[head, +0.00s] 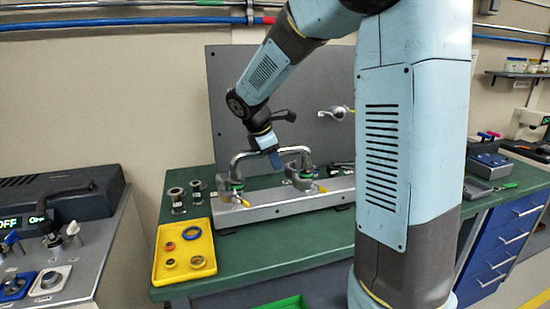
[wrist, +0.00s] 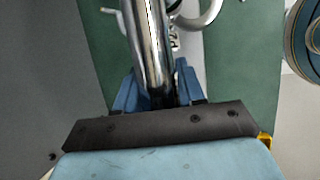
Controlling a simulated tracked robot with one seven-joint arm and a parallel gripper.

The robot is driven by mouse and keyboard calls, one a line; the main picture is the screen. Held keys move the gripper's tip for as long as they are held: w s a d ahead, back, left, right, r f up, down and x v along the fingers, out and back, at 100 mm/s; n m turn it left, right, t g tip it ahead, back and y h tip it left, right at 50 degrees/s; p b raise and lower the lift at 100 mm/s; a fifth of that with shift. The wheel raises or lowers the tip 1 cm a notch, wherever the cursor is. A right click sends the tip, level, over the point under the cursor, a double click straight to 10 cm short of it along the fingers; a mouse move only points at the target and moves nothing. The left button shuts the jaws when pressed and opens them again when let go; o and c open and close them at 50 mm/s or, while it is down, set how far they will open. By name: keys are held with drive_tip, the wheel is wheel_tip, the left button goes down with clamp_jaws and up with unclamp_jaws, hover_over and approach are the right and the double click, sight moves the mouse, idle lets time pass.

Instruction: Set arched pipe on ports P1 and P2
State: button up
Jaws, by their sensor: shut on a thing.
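The arched pipe (head: 241,157) is a shiny metal arch over the base rail on the green bench in the head view. My gripper (head: 275,161) is shut on its top span from above. In the wrist view the pipe (wrist: 149,45) runs between the blue fingers of my gripper (wrist: 158,92). Its left leg comes down over the left port (head: 233,191), and its right leg is over the right port (head: 303,180). I cannot tell whether the pipe ends touch or sit in the ports. A partly hidden P2 label (wrist: 174,42) shows beside the pipe.
A yellow tray (head: 184,277) with several rings stands at the front left of the green bench (head: 285,254). Metal fittings (head: 177,200) stand behind it. A grey upright panel (head: 228,98) rises behind the rail. Yellow-handled valves (head: 321,188) stick out at the ports.

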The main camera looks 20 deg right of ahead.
drive_tip(key=shift+f, duration=0.4)
idle(0.4)
drive_tip(key=o, duration=1.2)
drive_tip(key=shift+o, duration=0.2)
drive_tip(key=v, duration=1.2)
drive_tip(key=s+d+f+m+t+y, duration=0.1)
drive_tip(key=s+d+m+y, duration=0.1)
drive_tip(key=s+m, duration=0.6)
drive_tip(key=s+d+f+m+t+y, duration=0.1)
drive_tip(key=s+m, duration=0.8)
drive_tip(key=s, duration=0.9)
drive_tip(key=shift+d+f+m+t+y, duration=0.2)
drive_tip(key=shift+d+m+t+y, duration=0.1)
drive_tip(key=shift+d+t+y, duration=0.6)
